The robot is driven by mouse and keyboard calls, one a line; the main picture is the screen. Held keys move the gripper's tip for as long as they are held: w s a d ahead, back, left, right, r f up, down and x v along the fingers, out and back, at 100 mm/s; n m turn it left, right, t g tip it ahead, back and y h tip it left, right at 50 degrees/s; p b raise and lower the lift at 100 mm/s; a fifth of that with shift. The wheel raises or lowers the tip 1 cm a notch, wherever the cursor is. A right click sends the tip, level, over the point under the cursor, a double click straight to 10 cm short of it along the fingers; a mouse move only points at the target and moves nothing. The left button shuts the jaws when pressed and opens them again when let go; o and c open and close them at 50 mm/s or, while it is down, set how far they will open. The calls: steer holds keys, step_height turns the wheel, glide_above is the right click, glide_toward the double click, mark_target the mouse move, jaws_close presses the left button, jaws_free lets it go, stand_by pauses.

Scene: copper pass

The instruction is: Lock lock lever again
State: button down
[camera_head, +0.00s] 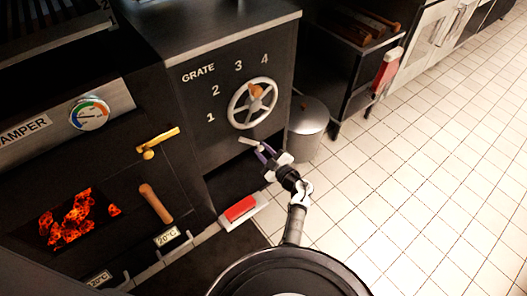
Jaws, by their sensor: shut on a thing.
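The lock lever (247,141) is a short pale metal bar on the dark grate panel (205,135), just below the spoked handwheel (240,103). It slopes slightly down to the right. My gripper (262,150) reaches it from the lower right and is shut on the lever's right end, which the fingers partly hide. The handwheel has an orange-brown mark near its top right, between numbers 3 and 4 of the GRATE scale.
A grey lidded bin (307,125) stands close right of my gripper. A red pedal-like block (240,208) on a pale plate is low, below it. A brass handle (157,140) and a wooden handle (155,203) stick out at left, near glowing coals (72,220). Tiled floor at right is clear.

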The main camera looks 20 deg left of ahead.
steer(key=shift+d, duration=0.1)
steer(key=shift+w+d+r+n+p, duration=0.2)
steer(key=shift+w+r+n, duration=0.15)
steer(key=shift+n, duration=0.25)
steer(key=shift+w+d+r+n+p, duration=0.2)
steer(key=shift+r+n, duration=0.25)
steer(key=shift+n, duration=0.15)
steer(key=r+n, duration=0.1)
steer(key=n, duration=0.1)
steer(key=shift+w+d+r+n+p, duration=0.3)
steer(key=shift+w+r+p, duration=0.05)
steer(key=shift+w, duration=0.05)
steer(key=shift+w+d+r+n+p, duration=0.1)
steer(key=shift+r+n+p, duration=0.05)
steer(key=shift+r+n, duration=0.35)
steer(key=shift+w+d+r+n+p, duration=0.15)
steer(key=shift+r+n, duration=0.25)
steer(key=shift+n, duration=0.2)
steer(key=shift+r+n, duration=0.9)
steer(key=shift+n, duration=0.4)
steer(key=shift+r+p, duration=0.1)
steer(key=shift+p, duration=0.2)
steer(key=c, duration=1.2)
jaws_free()
